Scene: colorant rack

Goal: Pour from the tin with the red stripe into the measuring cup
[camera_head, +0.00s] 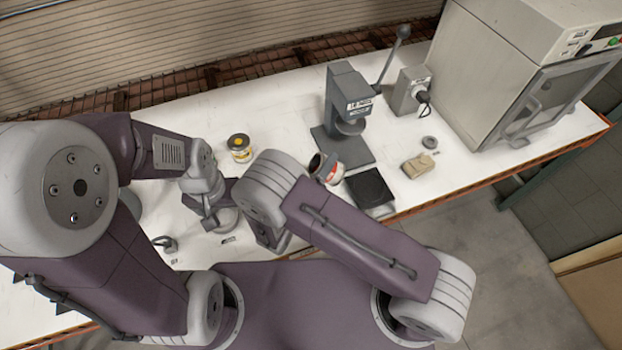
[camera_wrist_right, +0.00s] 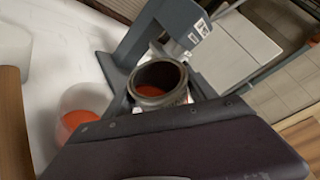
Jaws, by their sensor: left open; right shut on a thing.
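The tin with the red stripe (camera_head: 332,173) is open and leans to the left beside my right arm in the head view. The right wrist view shows its round mouth and red contents (camera_wrist_right: 158,80). My right gripper (camera_wrist_right: 165,106) is shut on this tin; its fingers are mostly hidden. A translucent cup (camera_wrist_right: 66,104), which looks like the measuring cup, stands left of the tin in that view, apart from it, with orange-red liquid inside. I cannot make this cup out surely in the head view. My left gripper (camera_head: 210,218) is open, low over the table's left part.
A yellow-labelled tin (camera_head: 240,148) stands behind the grippers. A dark square plate (camera_head: 370,188), a grey press (camera_head: 346,95), a beige block (camera_head: 418,166) and a large oven (camera_head: 530,70) are to the right. A small grey item (camera_head: 166,244) lies at the front left.

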